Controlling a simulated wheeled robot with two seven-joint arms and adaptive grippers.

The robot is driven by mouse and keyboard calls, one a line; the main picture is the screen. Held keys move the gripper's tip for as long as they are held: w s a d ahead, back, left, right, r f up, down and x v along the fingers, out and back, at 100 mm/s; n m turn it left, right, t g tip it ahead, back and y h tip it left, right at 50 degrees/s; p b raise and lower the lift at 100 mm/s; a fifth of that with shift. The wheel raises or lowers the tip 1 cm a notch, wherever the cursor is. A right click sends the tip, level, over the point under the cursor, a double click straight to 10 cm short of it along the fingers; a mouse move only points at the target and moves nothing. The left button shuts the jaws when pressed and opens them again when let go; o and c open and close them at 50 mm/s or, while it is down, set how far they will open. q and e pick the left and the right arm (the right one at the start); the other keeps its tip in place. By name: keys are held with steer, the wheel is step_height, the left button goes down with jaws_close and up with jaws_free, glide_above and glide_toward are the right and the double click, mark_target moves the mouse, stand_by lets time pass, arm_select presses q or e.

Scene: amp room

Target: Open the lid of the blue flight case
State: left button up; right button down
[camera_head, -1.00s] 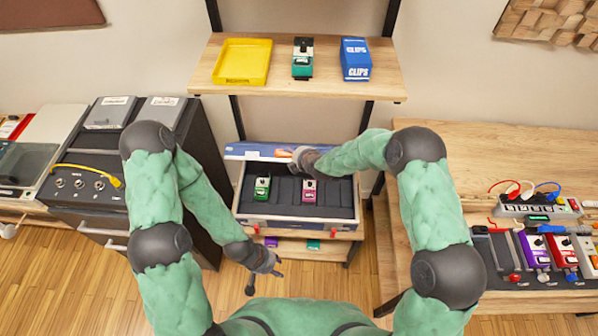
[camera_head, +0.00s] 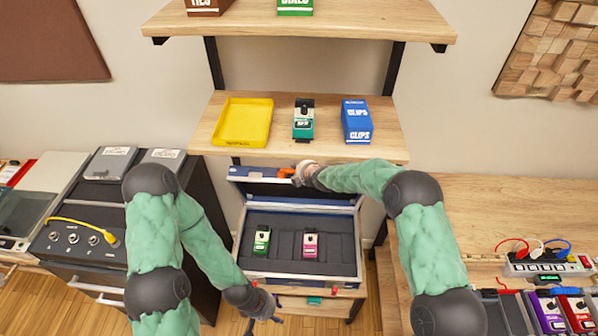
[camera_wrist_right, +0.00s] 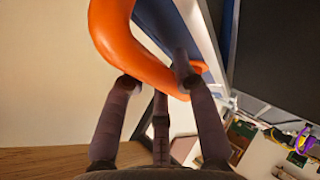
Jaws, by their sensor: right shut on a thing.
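The blue flight case (camera_head: 245,240) sits on a low shelf, its dark padded inside exposed. Its lid (camera_head: 325,201) stands raised along the back, dark inner face toward me and blue along its top edge. An orange handle (camera_head: 286,173) is at that top edge. My right gripper (camera_head: 303,175) is shut on it. The right wrist view shows the orange handle (camera_wrist_right: 122,45) between the fingers (camera_wrist_right: 158,88), beside the dark lid panel (camera_wrist_right: 280,50). My left gripper (camera_head: 262,314) hangs empty, low in front of the case's left corner, its fingers apart.
A green pedal (camera_head: 262,241) and a pink pedal (camera_head: 310,245) lie in the case. Above stands a wooden shelf (camera_head: 220,140) with a yellow tray (camera_head: 243,122), a teal pedal (camera_head: 303,120) and a blue box (camera_head: 357,122). A dark cabinet is left, a workbench (camera_head: 500,215) right.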

steer(key=shift+s+f, duration=0.1)
steer(key=shift+f, duration=0.15)
steer(key=c, duration=1.2)
jaws_free()
steer(key=shift+r, duration=0.2)
steer(key=shift+s+d+r, duration=0.25)
steer(key=shift+r, duration=0.15)
steer(key=v, duration=1)
steer(key=shift+s+d+r, duration=0.1)
steer(key=shift+s+d, duration=0.1)
steer(key=shift+s, duration=0.2)
